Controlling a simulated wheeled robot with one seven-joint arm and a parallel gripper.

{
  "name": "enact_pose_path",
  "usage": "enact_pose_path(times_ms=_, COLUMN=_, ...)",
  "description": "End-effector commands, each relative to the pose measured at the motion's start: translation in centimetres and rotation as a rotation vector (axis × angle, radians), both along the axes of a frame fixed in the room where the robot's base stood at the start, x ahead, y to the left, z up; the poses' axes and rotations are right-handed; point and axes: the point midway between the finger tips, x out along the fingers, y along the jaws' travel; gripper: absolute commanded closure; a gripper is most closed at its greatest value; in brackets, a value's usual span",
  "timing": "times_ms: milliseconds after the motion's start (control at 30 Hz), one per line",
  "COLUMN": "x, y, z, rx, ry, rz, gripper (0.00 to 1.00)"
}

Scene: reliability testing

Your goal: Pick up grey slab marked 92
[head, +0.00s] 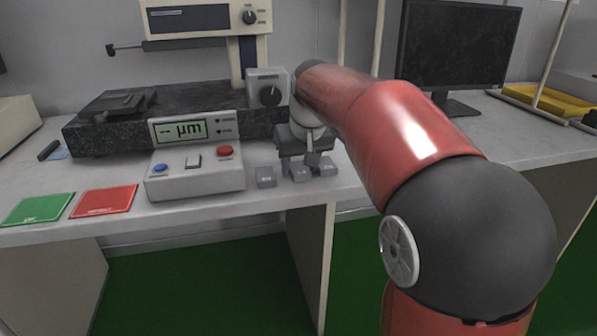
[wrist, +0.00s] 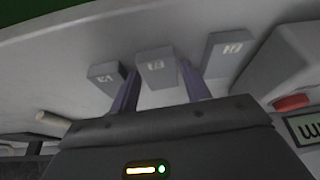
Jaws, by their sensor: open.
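Three small grey slabs lie in a row near the front edge of the bench. In the wrist view they are the left slab (wrist: 106,76), the middle slab (wrist: 157,68) and the right slab (wrist: 228,50). Each has a pale number on top, too small and blurred to read surely, so I cannot tell which is 92. My gripper (wrist: 160,72) is open, its two purple fingers on either side of the middle slab, with no clear grip on it. In the head view my gripper (head: 299,160) is low over the slabs, partly hiding them.
A grey control box (head: 195,182) with a µm display and a red button stands close beside the slabs. A granite stand (head: 90,131) is behind it. Green (head: 38,207) and red (head: 104,201) mats lie at the left. A monitor (head: 458,45) stands at the back right.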

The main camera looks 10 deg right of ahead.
Motion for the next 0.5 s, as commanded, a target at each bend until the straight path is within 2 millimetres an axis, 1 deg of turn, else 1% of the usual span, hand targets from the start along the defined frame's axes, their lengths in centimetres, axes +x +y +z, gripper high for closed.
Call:
enact_pose_path(times_ms=100, x=0.00, y=0.00, z=0.03, rx=0.000, ry=0.000, rz=0.000, gripper=0.53)
enact_pose_path(times_ms=167, x=-0.01, y=0.00, z=0.04, rx=0.000, ry=0.000, rz=0.000, gripper=0.59)
enact_pose_path(times_ms=300, x=-0.01, y=0.00, z=0.06, rx=0.000, ry=-0.001, rz=0.000, gripper=0.78)
enact_pose_path(times_ms=400, x=-0.01, y=0.01, z=0.09, rx=0.000, ry=-0.001, rz=0.000, gripper=0.89)
enact_pose_path(times_ms=500, x=-0.01, y=0.00, z=0.10, rx=0.000, ry=-0.001, rz=0.000, gripper=0.89)
